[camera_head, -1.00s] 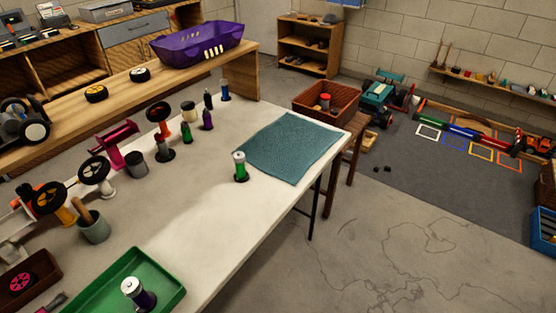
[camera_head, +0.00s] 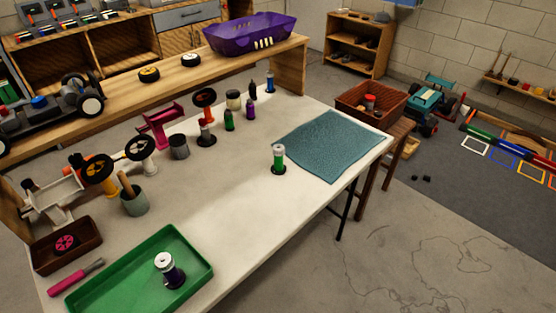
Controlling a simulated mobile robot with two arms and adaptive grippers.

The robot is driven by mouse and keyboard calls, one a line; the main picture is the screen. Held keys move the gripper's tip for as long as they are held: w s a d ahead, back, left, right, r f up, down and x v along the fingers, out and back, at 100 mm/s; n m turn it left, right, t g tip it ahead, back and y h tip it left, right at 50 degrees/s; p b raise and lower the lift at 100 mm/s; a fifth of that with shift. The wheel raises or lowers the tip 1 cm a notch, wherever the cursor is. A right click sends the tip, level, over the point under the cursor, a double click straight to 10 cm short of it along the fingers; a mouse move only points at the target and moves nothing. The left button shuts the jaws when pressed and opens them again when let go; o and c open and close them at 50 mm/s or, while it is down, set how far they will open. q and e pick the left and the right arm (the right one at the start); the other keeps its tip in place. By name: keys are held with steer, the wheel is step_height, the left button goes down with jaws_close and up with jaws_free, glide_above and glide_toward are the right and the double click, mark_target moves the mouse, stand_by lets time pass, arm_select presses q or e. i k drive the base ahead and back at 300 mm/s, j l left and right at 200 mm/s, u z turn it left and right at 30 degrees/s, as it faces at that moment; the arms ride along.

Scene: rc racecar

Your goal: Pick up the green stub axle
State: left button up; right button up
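A short upright green piece with a pale silver top and a dark base, which looks like the green stub axle (camera_head: 278,159), stands on the white worktable (camera_head: 235,205). A similar blue piece (camera_head: 269,83) stands at the table's far end. Neither of my grippers is in view.
The teal mat (camera_head: 332,146) lies near the table's right edge. The table around the green piece is clear. Open floor lies right of the table.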

mark_target(278, 168)
steer(key=l, duration=0.8)
steer(key=i+l+z, duration=0.15)
steer(key=l, duration=0.6)
steer(key=k+l, duration=0.05)
